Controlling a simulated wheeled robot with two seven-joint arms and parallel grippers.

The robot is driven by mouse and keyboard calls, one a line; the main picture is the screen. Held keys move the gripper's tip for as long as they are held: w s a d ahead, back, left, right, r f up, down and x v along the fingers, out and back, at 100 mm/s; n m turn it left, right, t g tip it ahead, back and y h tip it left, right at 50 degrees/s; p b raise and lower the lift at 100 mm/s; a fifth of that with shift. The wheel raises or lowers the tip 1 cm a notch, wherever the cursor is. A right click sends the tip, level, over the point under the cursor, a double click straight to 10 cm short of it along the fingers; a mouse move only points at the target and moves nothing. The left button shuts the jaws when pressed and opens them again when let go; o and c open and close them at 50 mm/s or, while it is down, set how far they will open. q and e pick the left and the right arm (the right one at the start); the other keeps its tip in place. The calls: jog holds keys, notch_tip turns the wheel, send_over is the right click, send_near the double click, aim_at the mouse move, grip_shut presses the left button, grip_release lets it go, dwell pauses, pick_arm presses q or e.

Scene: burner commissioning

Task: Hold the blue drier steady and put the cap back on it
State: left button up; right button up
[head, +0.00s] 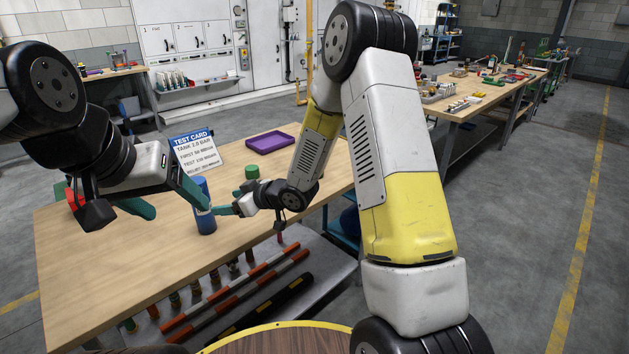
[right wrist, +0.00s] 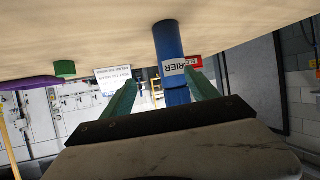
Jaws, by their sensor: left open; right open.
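The blue drier (head: 203,210) stands upright on the wooden table near its front edge; it also shows in the right wrist view (right wrist: 169,42), upside down, with a white label. A short green cylinder (head: 252,173), which looks like the cap, stands apart on the table behind my right gripper; it also shows in the right wrist view (right wrist: 65,69). My left gripper (head: 168,199) is open, just left of the drier; whether a finger touches it I cannot tell. My right gripper (head: 226,206) is open and empty, its fingers pointing at the drier from the right.
A test card (head: 195,150) stands behind the drier. A purple tray (head: 270,142) lies at the table's back. A red object (head: 72,198) is partly hidden behind my left gripper. A lower shelf (head: 335,270) holds striped bars and several fittings. The table's left front is clear.

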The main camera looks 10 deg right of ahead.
jog(key=s+d+r+m+t+h, duration=0.1)
jog(key=s+d+r+m+h, duration=0.25)
jog(key=d+r, duration=0.55)
jog(key=s+d+r+m+h, duration=0.2)
jog(key=d+r+h, duration=0.2)
jog(key=d+r, duration=0.45)
jog(key=s+d+r+m+g, duration=0.1)
jog(key=s+d+m, duration=0.1)
jog(key=s, duration=0.9)
jog(key=s+d+r+m+g, duration=0.1)
jog(key=s+d, duration=0.3)
jog(key=s, duration=0.8)
jog(key=shift+s+d+r+m+g, duration=0.3)
jog(key=shift+d+r+m+g, duration=0.15)
jog(key=shift+m, duration=0.4)
